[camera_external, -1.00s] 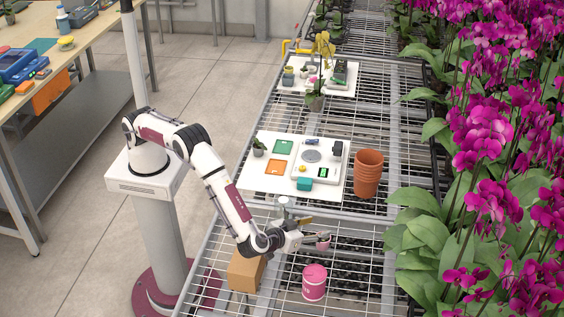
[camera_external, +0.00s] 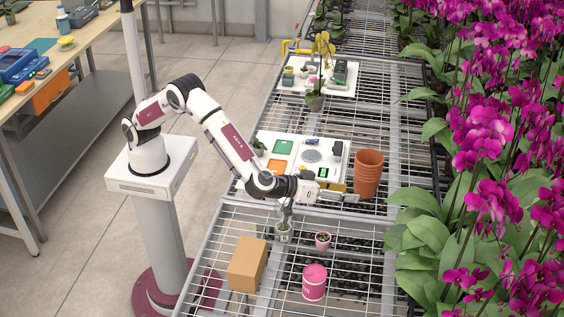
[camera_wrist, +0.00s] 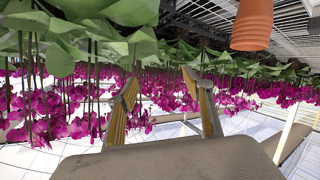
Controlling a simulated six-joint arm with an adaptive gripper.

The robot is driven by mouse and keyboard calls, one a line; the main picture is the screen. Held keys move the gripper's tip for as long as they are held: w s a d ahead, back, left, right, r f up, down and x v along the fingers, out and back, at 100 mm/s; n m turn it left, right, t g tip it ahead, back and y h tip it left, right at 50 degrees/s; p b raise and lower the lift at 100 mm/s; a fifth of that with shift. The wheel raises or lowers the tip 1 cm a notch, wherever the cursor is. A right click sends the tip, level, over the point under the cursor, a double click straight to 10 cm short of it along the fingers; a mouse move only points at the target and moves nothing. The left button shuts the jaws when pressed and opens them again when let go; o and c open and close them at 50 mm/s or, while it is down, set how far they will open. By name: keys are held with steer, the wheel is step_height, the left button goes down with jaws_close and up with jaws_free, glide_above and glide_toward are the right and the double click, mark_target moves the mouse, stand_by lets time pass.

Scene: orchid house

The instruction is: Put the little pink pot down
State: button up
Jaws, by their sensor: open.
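The little pink pot (camera_external: 323,241) stands upright on the wire bench in the external view, with dark filling and a small plant in it. My gripper (camera_external: 352,198) is above and behind it, near the edge of the white board, and is apart from the pot. In the wrist view my gripper (camera_wrist: 162,92) has its two yellowish fingers spread wide with nothing between them. The pot does not show in the wrist view.
A pink tin (camera_external: 314,283), a cardboard box (camera_external: 247,264) and a small pale pot (camera_external: 284,229) stand near the pot. Stacked terracotta pots (camera_external: 368,174) are close to my gripper, also in the wrist view (camera_wrist: 252,25). Orchids (camera_external: 490,150) line the right side.

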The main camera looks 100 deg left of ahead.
steer(key=s+a+r+m+t+h, duration=0.1)
steer(key=s+r+m+h, duration=0.15)
steer(key=r, duration=0.55)
steer(key=s+r+m+t+h, duration=0.1)
steer(key=r+h, duration=0.3)
steer(key=r, duration=0.3)
steer(key=s+a+r+m+g+h, duration=0.25)
steer(key=s+r+m, duration=0.2)
steer(key=s, duration=0.65)
steer(key=s+a+f+g+y, duration=0.1)
steer(key=s+a+f, duration=0.3)
steer(key=s, duration=0.8)
steer(key=s+a+f+g+y, duration=0.1)
steer(key=s+a+f+g, duration=0.2)
steer(key=s+a, duration=0.4)
steer(key=s+a+f+g+y, duration=0.1)
steer(key=s+a+f, duration=0.4)
steer(key=s, duration=1.3)
steer(key=shift+s+a+f+m+g, duration=0.25)
steer(key=shift+m+g, duration=0.15)
steer(key=shift+g, duration=0.35)
